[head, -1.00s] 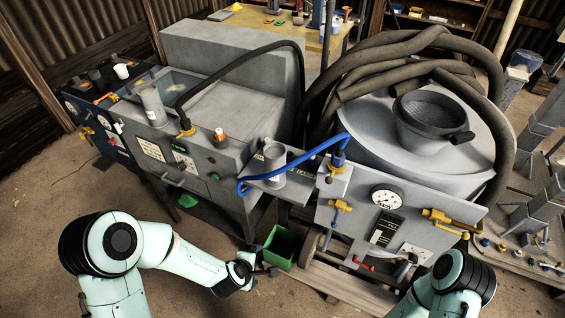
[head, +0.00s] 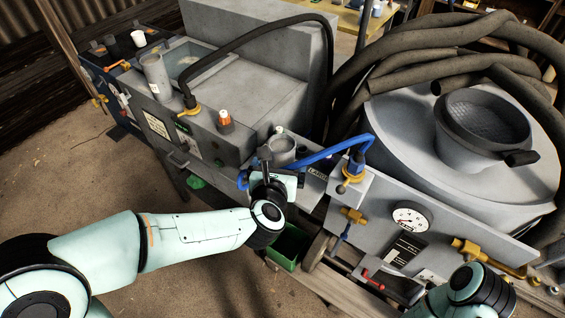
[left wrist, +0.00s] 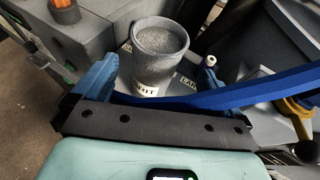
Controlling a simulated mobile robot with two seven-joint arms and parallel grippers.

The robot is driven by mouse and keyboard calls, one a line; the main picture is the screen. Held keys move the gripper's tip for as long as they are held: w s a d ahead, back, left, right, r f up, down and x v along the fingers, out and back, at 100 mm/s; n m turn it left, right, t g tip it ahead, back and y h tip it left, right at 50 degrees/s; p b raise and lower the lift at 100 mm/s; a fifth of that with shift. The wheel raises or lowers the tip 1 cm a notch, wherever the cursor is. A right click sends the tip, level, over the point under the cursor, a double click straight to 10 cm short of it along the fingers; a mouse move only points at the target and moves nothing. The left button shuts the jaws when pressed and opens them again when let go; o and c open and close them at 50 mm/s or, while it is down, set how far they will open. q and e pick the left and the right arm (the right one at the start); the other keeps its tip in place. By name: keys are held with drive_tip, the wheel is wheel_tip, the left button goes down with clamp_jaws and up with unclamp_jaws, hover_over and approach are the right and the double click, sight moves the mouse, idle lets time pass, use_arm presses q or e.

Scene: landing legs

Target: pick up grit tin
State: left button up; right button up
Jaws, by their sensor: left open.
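The grit tin (head: 282,150) is a grey upright tin on a small labelled shelf between the grey cabinet and the round tank. In the left wrist view the tin (left wrist: 158,55) shows a grey grainy top and a white label. My left gripper (head: 266,172) is at the near side of the tin. In the left wrist view its blue fingers (left wrist: 153,82) are apart, one to each side of the tin's lower part; contact is not visible. A blue hose (left wrist: 250,92) crosses in front of the tin's base and the right finger. My right gripper is not in view.
The blue hose (head: 325,155) runs to a brass-collared valve beside the shelf. A small capped bottle (left wrist: 209,62) is right of the tin. A green bin (head: 285,245) is below my left forearm.

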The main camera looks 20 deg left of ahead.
sight(284, 146)
use_arm(q)
drive_tip(key=x, duration=0.7)
drive_tip(key=shift+a+f+p, duration=0.15)
drive_tip(key=shift+a+p, duration=0.05)
drive_tip(key=shift+p, duration=0.2)
drive_tip(key=shift+s, duration=0.1)
drive_tip(key=c, duration=1.4)
drive_tip(key=shift+c, duration=1.4)
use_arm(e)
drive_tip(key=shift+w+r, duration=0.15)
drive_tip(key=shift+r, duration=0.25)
use_arm(q)
wheel_tip(284, 146, up, 20)
drive_tip(key=p, duration=0.5)
drive_tip(key=shift+p, duration=0.4)
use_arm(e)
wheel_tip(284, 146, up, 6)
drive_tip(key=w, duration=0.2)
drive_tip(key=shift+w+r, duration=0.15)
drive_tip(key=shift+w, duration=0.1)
